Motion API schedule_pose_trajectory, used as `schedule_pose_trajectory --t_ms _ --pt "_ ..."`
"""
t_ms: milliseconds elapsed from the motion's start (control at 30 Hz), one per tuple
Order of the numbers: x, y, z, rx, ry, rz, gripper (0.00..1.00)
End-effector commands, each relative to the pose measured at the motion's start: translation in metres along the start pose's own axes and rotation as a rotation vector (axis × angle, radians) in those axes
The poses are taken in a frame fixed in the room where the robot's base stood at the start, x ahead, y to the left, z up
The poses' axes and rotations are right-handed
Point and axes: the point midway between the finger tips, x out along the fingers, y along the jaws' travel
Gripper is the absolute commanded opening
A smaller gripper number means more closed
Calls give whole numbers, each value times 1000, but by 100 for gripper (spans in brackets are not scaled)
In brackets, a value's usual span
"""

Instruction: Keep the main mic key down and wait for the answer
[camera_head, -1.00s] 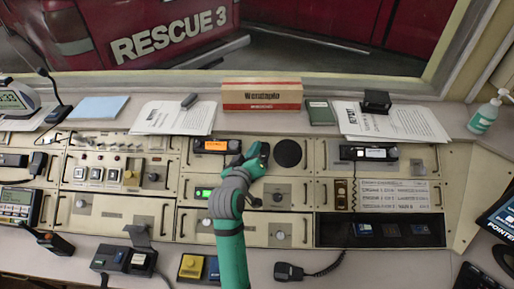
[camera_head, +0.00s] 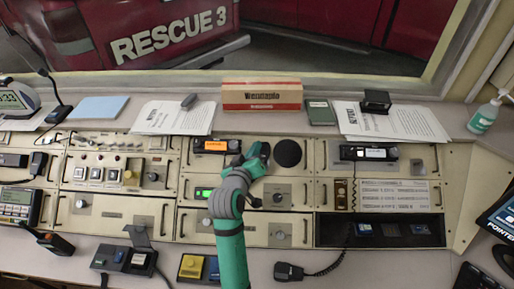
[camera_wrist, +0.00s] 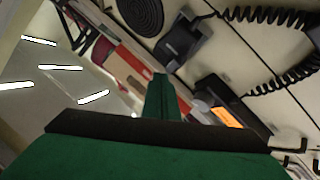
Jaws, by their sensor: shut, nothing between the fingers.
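My gripper (camera_head: 257,153) is over the middle of the console, between the orange-lit radio (camera_head: 213,146) and the round black speaker (camera_head: 288,153). Its green fingers (camera_wrist: 160,95) are shut and empty in the wrist view. A black hand-mic-like piece (camera_wrist: 182,42) with coiled cord lies just beyond the fingertips in the wrist view, beside the speaker (camera_wrist: 141,12). In the head view my gripper partly covers that spot. I cannot tell whether the fingertips touch it or whether a key is down. No label picks out the main mic key.
A fist mic (camera_head: 289,271) on a coiled cord lies at the front edge. A yellow-button box (camera_head: 191,267) stands left of it. A desk mic (camera_head: 53,95) stands at the far left. A red-and-white box (camera_head: 262,95) and papers (camera_head: 173,118) lie behind the panels.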

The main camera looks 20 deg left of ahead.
Motion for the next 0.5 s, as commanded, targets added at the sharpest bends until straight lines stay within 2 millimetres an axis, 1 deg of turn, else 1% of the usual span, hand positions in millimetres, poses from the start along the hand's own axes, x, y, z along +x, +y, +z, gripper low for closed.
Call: schedule_pose_trajectory --t_ms 233,500 --pt "5 -4 4 -1 -1 0 0" --pt "5 -4 4 0 0 0 0"
